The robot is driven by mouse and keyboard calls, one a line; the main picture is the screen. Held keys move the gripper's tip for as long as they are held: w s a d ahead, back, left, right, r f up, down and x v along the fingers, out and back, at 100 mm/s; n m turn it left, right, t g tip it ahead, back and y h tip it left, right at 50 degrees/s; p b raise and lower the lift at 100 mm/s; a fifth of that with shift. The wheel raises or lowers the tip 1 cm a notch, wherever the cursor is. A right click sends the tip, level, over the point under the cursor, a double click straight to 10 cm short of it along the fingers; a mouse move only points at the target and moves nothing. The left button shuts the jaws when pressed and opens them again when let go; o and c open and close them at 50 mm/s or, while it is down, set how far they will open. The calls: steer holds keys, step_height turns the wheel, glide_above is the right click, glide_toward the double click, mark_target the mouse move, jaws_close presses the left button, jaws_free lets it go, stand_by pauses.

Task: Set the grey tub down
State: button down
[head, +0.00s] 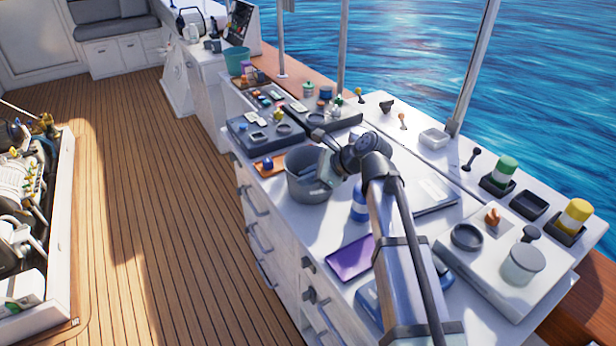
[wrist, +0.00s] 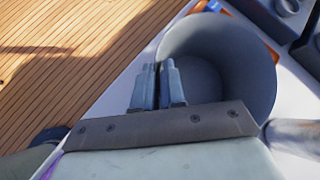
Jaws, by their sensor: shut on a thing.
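The grey tub (head: 308,184) is at the left edge of the white counter, upright, in the head view. In the wrist view the grey tub (wrist: 228,45) fills the upper right, and its inside looks empty. My gripper (head: 322,172) is at the tub's near right side. In the wrist view my gripper (wrist: 158,72) has its two fingers close together, one on each side of the tub's wall, shut on the rim. Whether the tub's base touches the counter cannot be told.
An orange tray (head: 268,166) with a blue item lies just behind the tub. A blue-and-white bottle (head: 359,202) and a purple tray (head: 350,258) stand nearer on the counter (head: 318,228). The counter's left edge drops to drawers and the wooden deck (head: 170,230).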

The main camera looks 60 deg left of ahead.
steer(key=c, duration=1.2)
jaws_free()
steer(key=shift+f, duration=0.1)
steer(key=v, duration=1.2)
